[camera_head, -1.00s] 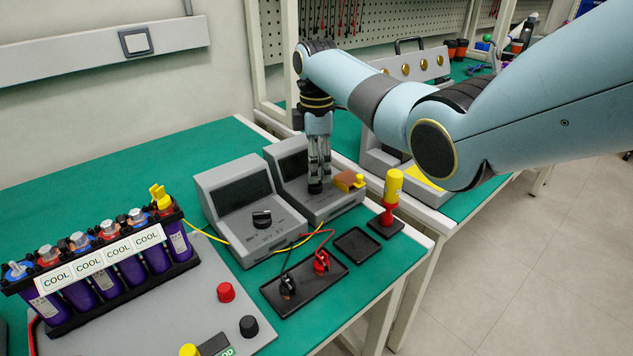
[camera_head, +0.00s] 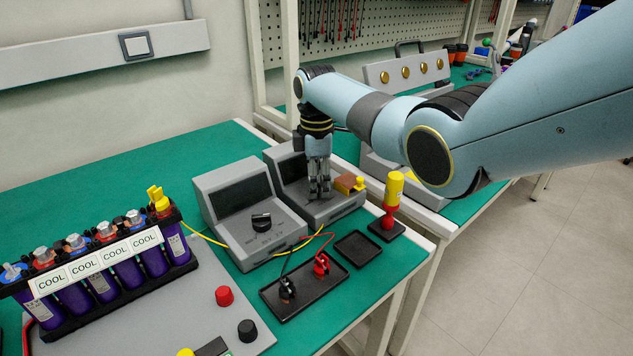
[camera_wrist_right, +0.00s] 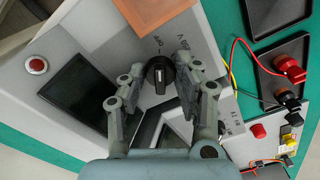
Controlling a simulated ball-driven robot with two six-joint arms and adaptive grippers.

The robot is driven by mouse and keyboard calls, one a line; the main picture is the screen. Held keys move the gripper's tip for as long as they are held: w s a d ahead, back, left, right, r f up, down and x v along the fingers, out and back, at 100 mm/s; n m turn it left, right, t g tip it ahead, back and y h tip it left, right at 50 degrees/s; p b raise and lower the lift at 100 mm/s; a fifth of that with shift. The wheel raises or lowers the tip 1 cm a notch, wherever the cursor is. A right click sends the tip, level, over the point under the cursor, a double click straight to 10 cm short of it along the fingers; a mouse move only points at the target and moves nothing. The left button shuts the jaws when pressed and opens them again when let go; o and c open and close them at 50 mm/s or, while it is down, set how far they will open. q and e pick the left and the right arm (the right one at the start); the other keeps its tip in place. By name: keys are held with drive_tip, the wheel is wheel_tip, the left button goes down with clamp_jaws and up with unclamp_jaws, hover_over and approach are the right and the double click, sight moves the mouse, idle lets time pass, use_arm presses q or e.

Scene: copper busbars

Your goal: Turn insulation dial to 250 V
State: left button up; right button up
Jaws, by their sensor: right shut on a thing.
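The insulation dial is a black knob (camera_wrist_right: 160,75) with a pale pointer line, on the sloping grey front of the right-hand meter (camera_head: 343,209). The fingers hide the dial in the head view. My left gripper is not in view.
A second grey meter (camera_head: 232,189) with its own black knob (camera_head: 261,222) stands close on the left. A brown block (camera_head: 347,184), a yellow-and-red tool (camera_head: 393,190) and black trays (camera_head: 357,249) with leads stand at the right and front. Battery cells (camera_head: 112,265) stand at the left.

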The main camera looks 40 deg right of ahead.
clamp_jaws()
drive_tip(key=shift+r+m+p, duration=0.15)
drive_tip(key=shift+m+p, duration=1)
drive_tip(key=shift+m, duration=0.35)
drive_tip(key=shift+m+p, duration=0.5)
drive_tip(key=shift+m, duration=0.6)
drive_tip(key=shift+m+p, duration=0.35)
drive_tip(key=shift+m, duration=0.85)
